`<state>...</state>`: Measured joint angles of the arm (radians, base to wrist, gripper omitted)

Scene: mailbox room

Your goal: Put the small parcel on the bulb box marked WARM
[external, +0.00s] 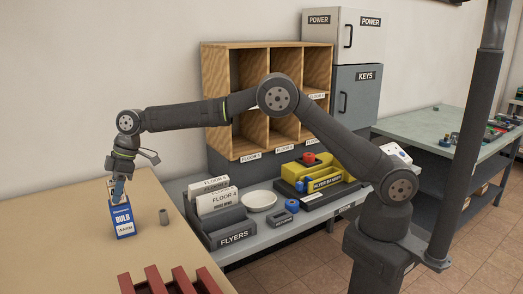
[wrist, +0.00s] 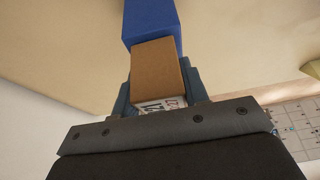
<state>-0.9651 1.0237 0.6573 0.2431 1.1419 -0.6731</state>
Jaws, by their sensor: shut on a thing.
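The bulb box (external: 123,222) stands upright on the tan table in the external view. It is blue and white with the word BULB, and a small lower label that I cannot read surely. Its blue side also shows in the wrist view (wrist: 150,22). My gripper (external: 117,196) is directly over the box, pointing down. In the wrist view my gripper (wrist: 158,85) is shut on the small parcel (wrist: 157,68), a brown box with a white printed label. The parcel is at the top of the bulb box; I cannot tell whether they touch.
A dark red slatted rack (external: 158,281) is at the table's front. The grey FLYERS tray (external: 232,238) and wooden pigeonholes (external: 215,85) are to the right. The table left of the box is clear.

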